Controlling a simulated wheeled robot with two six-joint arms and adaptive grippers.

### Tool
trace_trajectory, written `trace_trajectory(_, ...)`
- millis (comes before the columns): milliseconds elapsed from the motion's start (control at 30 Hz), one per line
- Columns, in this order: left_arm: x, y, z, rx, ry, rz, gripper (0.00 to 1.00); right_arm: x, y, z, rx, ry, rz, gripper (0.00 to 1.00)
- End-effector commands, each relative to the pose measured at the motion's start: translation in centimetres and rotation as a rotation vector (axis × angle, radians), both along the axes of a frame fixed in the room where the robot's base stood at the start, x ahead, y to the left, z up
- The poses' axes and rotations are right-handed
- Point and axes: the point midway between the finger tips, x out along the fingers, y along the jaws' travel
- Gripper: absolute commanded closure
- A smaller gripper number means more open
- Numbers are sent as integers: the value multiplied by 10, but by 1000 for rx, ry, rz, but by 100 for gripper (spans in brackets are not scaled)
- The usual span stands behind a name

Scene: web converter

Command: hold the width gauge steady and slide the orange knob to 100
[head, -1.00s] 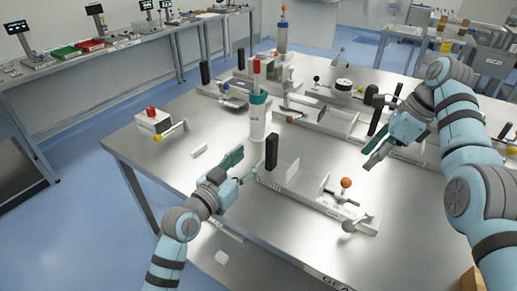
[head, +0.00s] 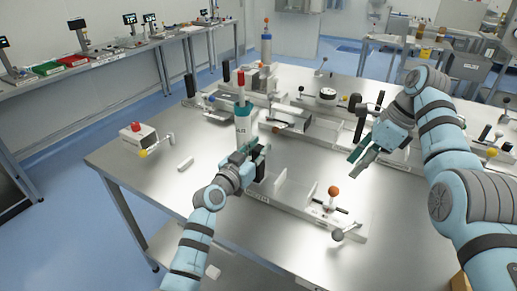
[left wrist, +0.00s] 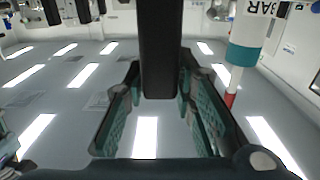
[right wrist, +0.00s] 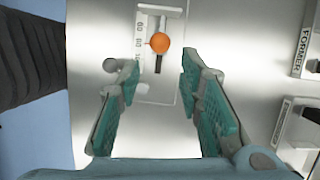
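The width gauge (head: 290,197) is a pale bar on the steel table with an upright black post at its left end. The post (left wrist: 160,50) stands between my left gripper's fingers in the left wrist view. My left gripper (head: 255,155) is open around it, without a clear grip. The orange knob (head: 333,191) is near the gauge's right end; in the right wrist view the knob (right wrist: 160,43) sits on a slot, about level with the 80 mark of a printed scale (right wrist: 139,40). My right gripper (head: 358,158) is open and empty, above the table and apart from the knob.
A white cylinder (head: 243,130) with a red top stands just behind my left gripper. A small box (head: 138,137) with a red button is at the left. More fixtures (head: 290,122) line the back. The table's front right is largely clear.

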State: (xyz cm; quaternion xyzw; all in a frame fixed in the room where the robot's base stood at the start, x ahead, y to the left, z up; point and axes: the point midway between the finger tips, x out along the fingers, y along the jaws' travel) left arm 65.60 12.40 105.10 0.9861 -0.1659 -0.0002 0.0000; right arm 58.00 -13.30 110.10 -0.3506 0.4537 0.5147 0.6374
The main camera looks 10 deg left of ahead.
Motion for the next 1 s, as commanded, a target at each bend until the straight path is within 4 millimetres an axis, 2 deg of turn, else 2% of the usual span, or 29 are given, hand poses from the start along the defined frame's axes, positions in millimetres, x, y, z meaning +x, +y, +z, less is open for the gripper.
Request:
trace_trajectory(33, 0, 0, 0, 0, 0, 0, 89, 0, 0, 0, 0, 0, 0, 67)
trace_trajectory(100, 0, 0, 0, 0, 0, 0, 100, 0, 0, 0, 0, 0, 0, 67)
trace_trajectory(1000, -1, 0, -10, 1, 9, -2, 100, 0, 0, -9, 0, 0, 0, 67)
